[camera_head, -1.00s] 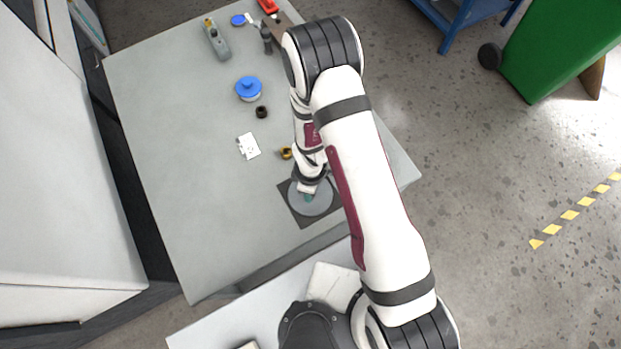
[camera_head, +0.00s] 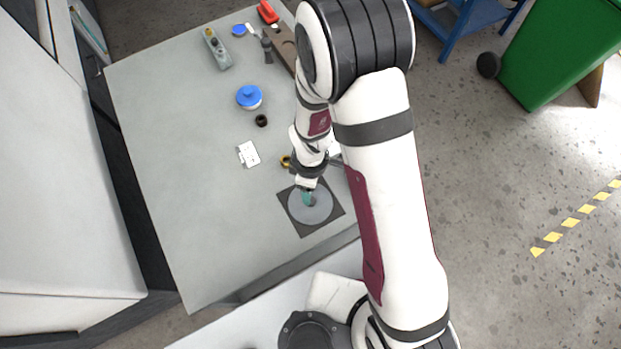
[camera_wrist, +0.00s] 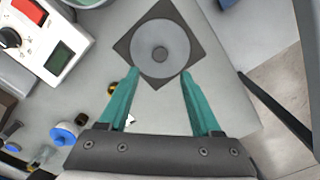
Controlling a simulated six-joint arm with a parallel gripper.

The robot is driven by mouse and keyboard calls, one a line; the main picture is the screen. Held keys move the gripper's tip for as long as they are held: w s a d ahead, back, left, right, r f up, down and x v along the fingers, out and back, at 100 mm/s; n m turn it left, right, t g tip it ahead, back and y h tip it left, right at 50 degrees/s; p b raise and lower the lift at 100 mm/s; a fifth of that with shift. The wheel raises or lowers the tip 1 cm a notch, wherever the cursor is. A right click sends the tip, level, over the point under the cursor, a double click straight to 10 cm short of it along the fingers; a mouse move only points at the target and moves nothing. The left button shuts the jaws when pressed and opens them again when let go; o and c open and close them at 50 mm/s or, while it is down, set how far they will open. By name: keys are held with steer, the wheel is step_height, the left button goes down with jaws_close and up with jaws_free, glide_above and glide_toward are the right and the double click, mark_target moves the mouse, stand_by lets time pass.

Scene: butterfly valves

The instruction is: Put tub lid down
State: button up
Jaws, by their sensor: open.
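The tub lid (camera_head: 318,214) is a round grey disc. It lies flat on a dark square mat (camera_head: 303,229) near the table's front edge. In the wrist view the lid (camera_wrist: 147,50) shows whole, with a small round knob at its centre, inside the mat (camera_wrist: 187,29). My gripper (camera_wrist: 159,77) has teal fingers, spread apart with nothing between them. The fingertips show just below the lid in the wrist view. In the head view my gripper (camera_head: 307,199) is over the lid and hides part of it.
A blue-topped tub (camera_head: 249,97), a dark ring (camera_head: 261,121), a white card (camera_head: 248,153) and a brass piece (camera_head: 286,161) are on the table. A box with a red switch (camera_wrist: 45,37) stands upper left in the wrist view. The table's left front is clear.

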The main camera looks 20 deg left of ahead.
steer(key=s+d+r+m, duration=0.1)
steer(key=d+r+m, duration=0.35)
steer(key=r, duration=0.35)
steer(key=d+r+m, duration=0.4)
steer(key=r+m, duration=0.2)
steer(key=r, duration=0.2)
steer(key=s+d+r+m+y, duration=0.1)
steer(key=s+d+r+m, duration=0.5)
steer(key=s+r+m, duration=0.3)
steer(key=s+m, duration=0.2)
steer(key=m, duration=0.2)
steer(key=shift+s+y, duration=0.15)
steer(key=shift+y, duration=0.25)
steer(key=shift+d+r, duration=0.1)
